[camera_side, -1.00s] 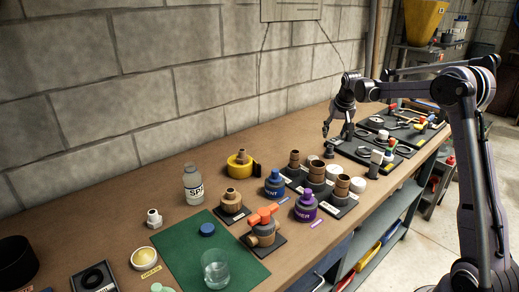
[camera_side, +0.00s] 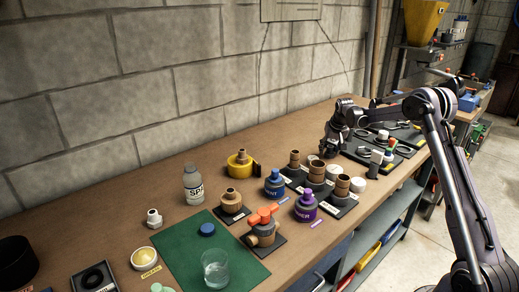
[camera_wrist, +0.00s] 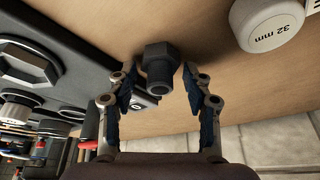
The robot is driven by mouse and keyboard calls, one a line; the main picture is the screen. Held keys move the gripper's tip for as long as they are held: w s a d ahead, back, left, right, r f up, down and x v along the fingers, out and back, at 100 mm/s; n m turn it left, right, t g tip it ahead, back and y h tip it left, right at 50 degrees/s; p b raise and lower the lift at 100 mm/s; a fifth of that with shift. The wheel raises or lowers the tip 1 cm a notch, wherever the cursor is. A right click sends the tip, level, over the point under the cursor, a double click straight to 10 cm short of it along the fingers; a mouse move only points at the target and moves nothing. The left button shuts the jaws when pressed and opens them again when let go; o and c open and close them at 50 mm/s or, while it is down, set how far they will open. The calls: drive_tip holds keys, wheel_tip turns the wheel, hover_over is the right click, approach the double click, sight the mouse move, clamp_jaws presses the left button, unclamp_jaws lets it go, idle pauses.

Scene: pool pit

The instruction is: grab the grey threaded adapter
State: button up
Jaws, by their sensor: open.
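The grey threaded adapter (camera_wrist: 159,68), dark with a hex collar and a round open end, shows in the wrist view on the brown bench. It lies between the two fingertips of my gripper (camera_wrist: 158,82). The fingers are open, one on each side of it, and I see no clear grip on it. In the side view my gripper (camera_side: 328,149) is low over the bench, behind the row of pipe fittings. The adapter cannot be made out there, as my gripper and arm cover that spot.
A white cap marked 32 mm (camera_wrist: 268,22) lies close by in the wrist view. Brown fittings (camera_side: 316,173) stand in front of my gripper in the side view. The bench toward the wall is clear.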

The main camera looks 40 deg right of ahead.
drive_tip(key=shift+f, duration=0.25)
drive_tip(key=c, duration=1)
drive_tip(key=shift+o, duration=0.2)
drive_tip(key=shift+r, duration=0.15)
